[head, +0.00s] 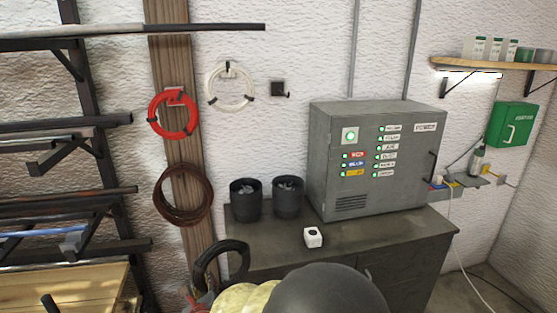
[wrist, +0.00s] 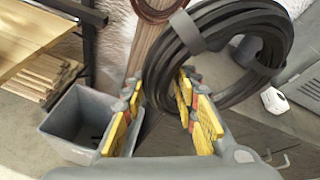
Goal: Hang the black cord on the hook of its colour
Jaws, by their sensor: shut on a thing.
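The black cord (head: 237,247) is a thick coil held upright at the lower middle of the head view. In the wrist view the coil (wrist: 270,68) fills the upper right, with a grey band around it. My gripper (wrist: 158,95) is shut on the coil's lower left side, between its yellow-padded fingers. In the head view my gripper (head: 200,298) is partly hidden at the bottom edge. The black hook (head: 278,89) is on the white wall, empty, right of the white coil. It is above and to the right of the held cord, well apart from it.
A red coil (head: 155,112) and a white coil (head: 211,88) hang on hooks; a brown coil (head: 160,196) hangs below the red one. Two dark pots (head: 245,208), a small white box (head: 313,238) and a grey cabinet (head: 350,180) stand on the counter. A grey bin (wrist: 60,130) is lower left.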

